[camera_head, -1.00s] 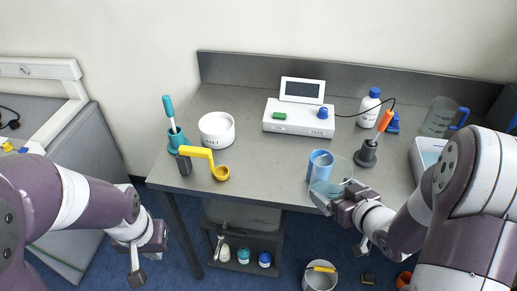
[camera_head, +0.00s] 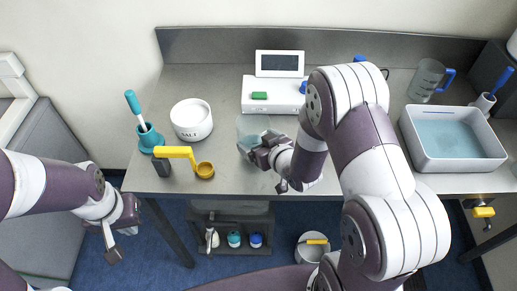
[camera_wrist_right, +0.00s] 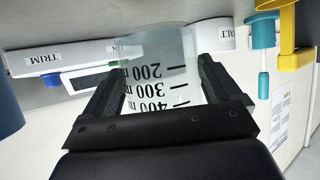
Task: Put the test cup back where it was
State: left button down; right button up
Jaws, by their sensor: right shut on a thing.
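The test cup, a clear graduated cup (camera_head: 252,126), is held by my right gripper (camera_head: 258,150) over the bench, in front of the white instrument. In the right wrist view the cup (camera_wrist_right: 160,60) with its black millilitre marks stands between the two dark fingers of my right gripper (camera_wrist_right: 163,85), which are shut on it. It looks about upright; I cannot tell whether its base touches the bench. My left gripper (camera_head: 115,240) hangs empty in front of the bench at lower left; its finger gap is not clear.
The white salt tub (camera_head: 191,120), yellow hooked part (camera_head: 180,153) and teal holder (camera_head: 150,138) stand left of the cup. The white instrument (camera_head: 258,98) is behind. A water tray (camera_head: 402,125) and clear jug (camera_head: 425,80) are at right. My right arm hides the bench between.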

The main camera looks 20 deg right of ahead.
jog(key=f, duration=0.2)
jog(key=shift+s+d+f, duration=0.1)
jog(key=shift+s+f, duration=0.3)
jog(key=shift+f, duration=0.25)
jog(key=shift+w+f, duration=0.15)
jog(key=shift+w, duration=0.05)
jog(key=o, duration=1)
jog(key=shift+s, duration=0.15)
jog(key=shift+r, duration=0.3)
jog(key=s+d+r+m+g+h, duration=0.1)
jog(key=s+r+g, duration=0.1)
jog(key=s, duration=0.4)
jog(key=s+d+r+m+g+h, duration=0.1)
jog(key=s+r+g, duration=0.2)
jog(key=s+g, duration=0.2)
jog(key=s+d+r+m+g+h, duration=0.1)
jog(key=s+r+g, duration=0.2)
jog(key=s, duration=0.4)
jog(key=shift+s+d+g, duration=0.1)
jog(key=shift+d+g, duration=0.1)
jog(key=shift+g, duration=0.2)
